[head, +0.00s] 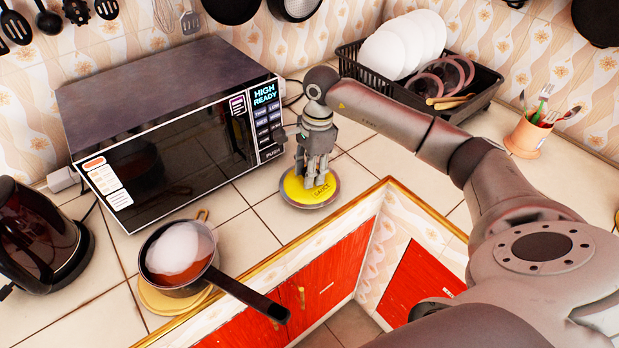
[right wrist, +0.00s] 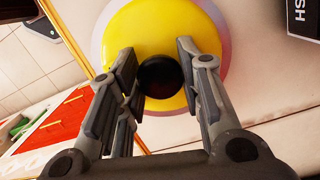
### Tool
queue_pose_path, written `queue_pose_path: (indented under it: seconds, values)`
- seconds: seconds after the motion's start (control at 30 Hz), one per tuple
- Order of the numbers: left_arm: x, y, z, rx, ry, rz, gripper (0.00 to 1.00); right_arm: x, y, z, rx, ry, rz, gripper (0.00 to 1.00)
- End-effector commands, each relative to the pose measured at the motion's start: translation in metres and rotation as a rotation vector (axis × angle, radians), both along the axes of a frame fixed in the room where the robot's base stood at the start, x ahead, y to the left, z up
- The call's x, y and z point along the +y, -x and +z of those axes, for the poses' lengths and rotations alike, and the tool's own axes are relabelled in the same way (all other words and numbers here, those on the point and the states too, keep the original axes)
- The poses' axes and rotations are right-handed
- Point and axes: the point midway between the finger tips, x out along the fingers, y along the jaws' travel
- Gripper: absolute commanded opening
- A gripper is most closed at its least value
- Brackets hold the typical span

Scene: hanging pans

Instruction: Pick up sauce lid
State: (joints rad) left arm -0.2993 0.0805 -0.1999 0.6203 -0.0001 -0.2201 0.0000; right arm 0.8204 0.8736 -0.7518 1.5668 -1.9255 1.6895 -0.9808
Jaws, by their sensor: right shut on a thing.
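The sauce lid (head: 302,196) is a round yellow disc with a pale rim and the word SAUCE, lying at counter level in front of the microwave in the head view. In the right wrist view the lid (right wrist: 160,30) has a round dark knob (right wrist: 160,76) in its middle. My right gripper (head: 312,178) points down over the lid. Its fingers, also in the right wrist view (right wrist: 157,62), stand on both sides of the knob and are shut on it. I cannot tell whether the lid touches the counter. My left gripper is out of view.
The microwave (head: 160,140) stands behind the lid. A pan (head: 180,255) with a pale dome in it sits to the front left, its handle over the counter edge. A kettle (head: 35,240) is far left. A dish rack (head: 400,88) and a utensil cup (head: 530,135) stand behind my right arm.

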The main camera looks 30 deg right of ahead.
Motion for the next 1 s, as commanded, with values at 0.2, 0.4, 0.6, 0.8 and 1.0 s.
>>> queue_pose_path:
  seconds: [0.2,0.4,0.6,0.8,1.0]
  values:
    - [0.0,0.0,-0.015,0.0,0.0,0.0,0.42,0.015,0.026,0.043,-0.014,0.003,0.003,0.0]
    - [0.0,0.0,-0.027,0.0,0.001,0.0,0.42,0.035,0.062,0.074,-0.012,0.002,0.003,0.0]
    - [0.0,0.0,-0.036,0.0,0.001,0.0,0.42,0.053,0.094,0.092,-0.014,0.002,0.001,0.0]
    - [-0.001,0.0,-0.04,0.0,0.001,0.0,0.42,0.064,0.113,0.103,-0.013,0.001,-0.002,0.0]
    - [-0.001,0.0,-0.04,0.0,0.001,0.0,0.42,0.067,0.119,0.107,-0.012,0.0,-0.003,0.0]
